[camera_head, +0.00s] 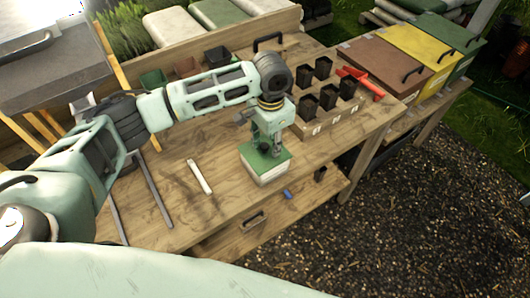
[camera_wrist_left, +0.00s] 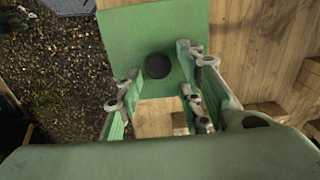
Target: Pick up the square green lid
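The square green lid (camera_head: 254,163) sits on a pale box (camera_head: 268,176) near the front edge of the wooden workbench. My left gripper (camera_head: 266,146) points down just above it. In the left wrist view the lid (camera_wrist_left: 125,40) is below the gripper, with a round black knob (camera_wrist_left: 157,65) on it. The fingers are spread apart, one on each side of the knob, with a gap showing around it. Whether the fingertips touch the lid cannot be told. My right gripper is not in view.
A white stick-like item (camera_head: 199,176) lies left of the box. A wooden rack with black pots (camera_head: 308,106) and a red tool (camera_head: 362,82) are at the right back. Brown (camera_head: 386,66), yellow (camera_head: 416,50) and green (camera_head: 447,33) lidded bins stand beyond. A blue item (camera_head: 287,194) lies below the box.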

